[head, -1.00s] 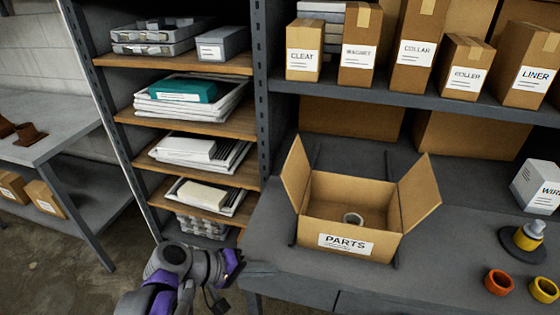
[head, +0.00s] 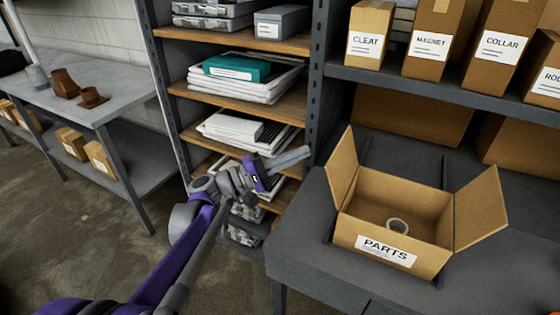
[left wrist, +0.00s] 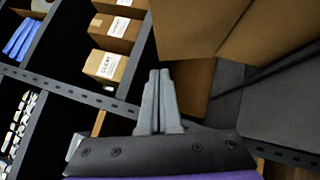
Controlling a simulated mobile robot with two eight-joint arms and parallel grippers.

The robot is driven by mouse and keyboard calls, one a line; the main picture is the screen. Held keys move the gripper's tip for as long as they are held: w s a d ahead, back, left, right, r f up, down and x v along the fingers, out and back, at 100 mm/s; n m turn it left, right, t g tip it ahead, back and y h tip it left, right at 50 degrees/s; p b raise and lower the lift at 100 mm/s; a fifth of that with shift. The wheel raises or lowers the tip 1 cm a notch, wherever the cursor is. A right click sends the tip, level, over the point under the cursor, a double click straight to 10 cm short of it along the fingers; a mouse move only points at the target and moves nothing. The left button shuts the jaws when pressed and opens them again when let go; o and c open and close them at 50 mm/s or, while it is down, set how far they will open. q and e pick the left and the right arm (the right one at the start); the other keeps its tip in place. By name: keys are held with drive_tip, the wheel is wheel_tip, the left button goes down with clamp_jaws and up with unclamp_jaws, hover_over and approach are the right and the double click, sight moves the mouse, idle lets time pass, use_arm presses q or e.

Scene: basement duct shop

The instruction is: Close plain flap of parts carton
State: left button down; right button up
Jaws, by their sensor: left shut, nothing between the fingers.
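The parts carton (head: 347,232) stands on the grey bench with its PARTS label facing front. Its top is open and a pale ring (head: 397,227) lies inside. The left flap (head: 342,168) stands up, tilted outward; the right flap (head: 481,208) leans out to the right. I see no print on either flap. My left gripper (head: 307,153) is shut and empty, its tips pointing right, a little left of the left flap and apart from it in the picture. In the left wrist view the shut fingers (left wrist: 159,73) point toward a large brown cardboard surface (left wrist: 200,28). My right gripper is not in view.
A shelf upright (head: 315,90) stands just behind my left fingertips. An overhead shelf with labelled boxes, such as CLEAT (head: 369,38), runs above the bench (head: 300,240). A rack with papers and a teal box (head: 236,68) is at left. Floor is clear at lower left.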

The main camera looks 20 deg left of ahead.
sight(340, 143)
use_arm(q)
drive_tip(key=d, duration=0.1)
drive_tip(key=w+d+r, duration=0.1)
drive_tip(key=d, duration=0.1)
drive_tip(key=d+r, duration=0.1)
drive_tip(key=d, duration=0.1)
drive_tip(key=shift+w+d+p, duration=0.2)
drive_tip(key=shift+p, duration=0.1)
